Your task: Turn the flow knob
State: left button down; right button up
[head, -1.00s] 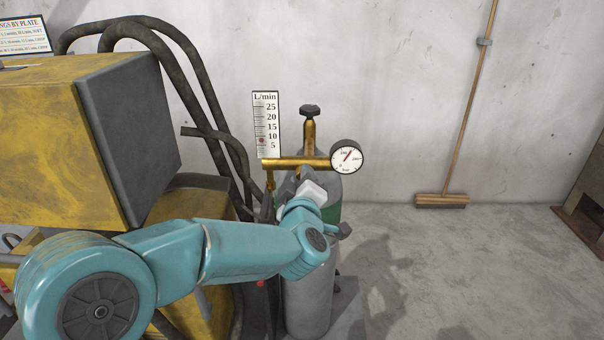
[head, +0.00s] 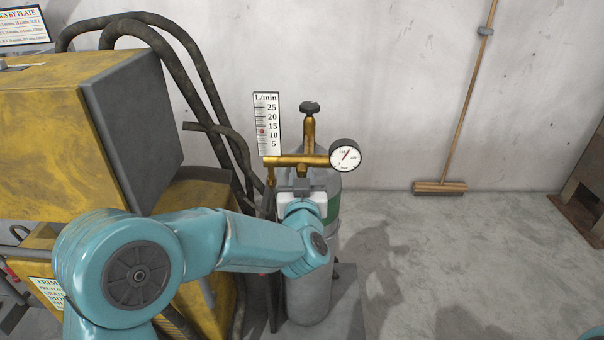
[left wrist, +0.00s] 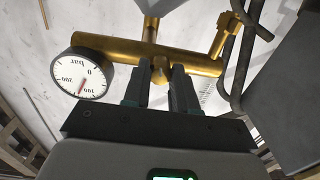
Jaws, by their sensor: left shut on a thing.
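The flow knob (left wrist: 160,70) is a small brass part under the regulator's brass body (head: 290,161). It is mostly hidden between the dark fingers of my left gripper (left wrist: 160,80), which is shut on it. In the head view my left gripper (head: 302,185) reaches up to the regulator from below and hides the knob's lower part. The flow scale (head: 267,115) stands upright at the left of the regulator, marked in L/min. Its red marker sits between 10 and 15. The round pressure gauge (head: 345,155) is at the right end of the brass body.
The gas cylinder (head: 308,290) stands beneath the regulator, with a dark valve handwheel (head: 309,108) above. The yellow machine (head: 50,140) and thick dark hoses (head: 215,110) are close on the left.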

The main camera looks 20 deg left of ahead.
pick_arm(q)
jog(key=shift+m, duration=0.7)
jog(key=c, duration=0.9)
grip_release()
jog(key=b+v, duration=0.1)
jog(key=v, duration=1.5)
jog(key=shift+s, duration=0.2)
